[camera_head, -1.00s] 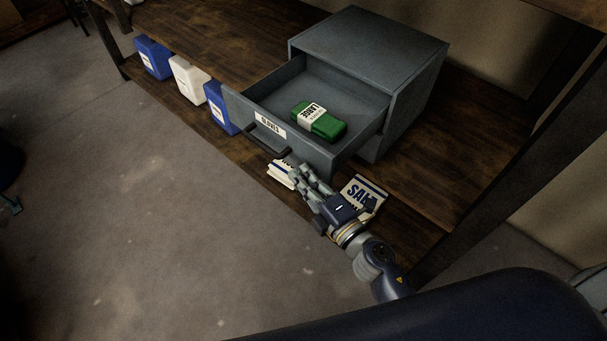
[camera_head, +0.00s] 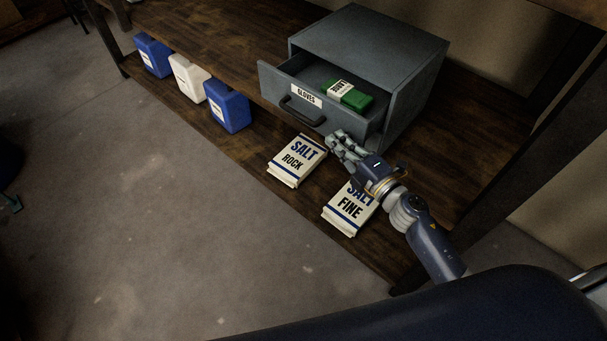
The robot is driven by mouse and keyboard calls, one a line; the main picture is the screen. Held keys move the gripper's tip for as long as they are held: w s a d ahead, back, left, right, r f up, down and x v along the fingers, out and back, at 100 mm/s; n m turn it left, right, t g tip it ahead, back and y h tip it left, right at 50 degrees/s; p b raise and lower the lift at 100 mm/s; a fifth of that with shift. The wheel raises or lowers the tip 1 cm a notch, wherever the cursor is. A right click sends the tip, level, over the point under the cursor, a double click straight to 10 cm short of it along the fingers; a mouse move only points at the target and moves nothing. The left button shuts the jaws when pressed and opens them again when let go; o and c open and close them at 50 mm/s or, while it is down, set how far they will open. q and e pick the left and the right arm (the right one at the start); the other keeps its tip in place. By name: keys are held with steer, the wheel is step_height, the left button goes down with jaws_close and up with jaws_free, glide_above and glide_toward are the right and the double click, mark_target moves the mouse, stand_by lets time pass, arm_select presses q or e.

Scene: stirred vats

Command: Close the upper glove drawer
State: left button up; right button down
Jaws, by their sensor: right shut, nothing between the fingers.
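The upper glove drawer (camera_head: 288,88) is a grey drawer with a "GLOVES" label and a dark handle (camera_head: 300,112) on its front. It stands partly out of the grey cabinet (camera_head: 370,40) on the wooden bench. A green glove pack (camera_head: 356,98) with a white band lies inside it. My right gripper (camera_head: 336,137) is shut and empty, at the lower right part of the drawer front; I cannot tell whether it touches. My left gripper is not in view.
A rock salt bag (camera_head: 297,160) and a fine salt bag (camera_head: 350,208) lie on the lower shelf, below my right arm. Two blue jugs (camera_head: 228,107) (camera_head: 153,55) and a white jug (camera_head: 188,78) stand to the left. The floor in front is clear.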

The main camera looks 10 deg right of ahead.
mark_target(373, 124)
steer(key=w+d, duration=0.2)
steer(key=w+d+b, duration=0.1)
steer(key=w+d, duration=0.1)
steer(key=d, duration=0.1)
steer(key=w+d+b, duration=0.1)
steer(key=d, duration=0.2)
steer(key=shift+w+f, duration=0.1)
steer(key=shift+w, duration=0.3)
steer(key=shift+w+d, duration=0.35)
steer(key=shift+d, duration=0.2)
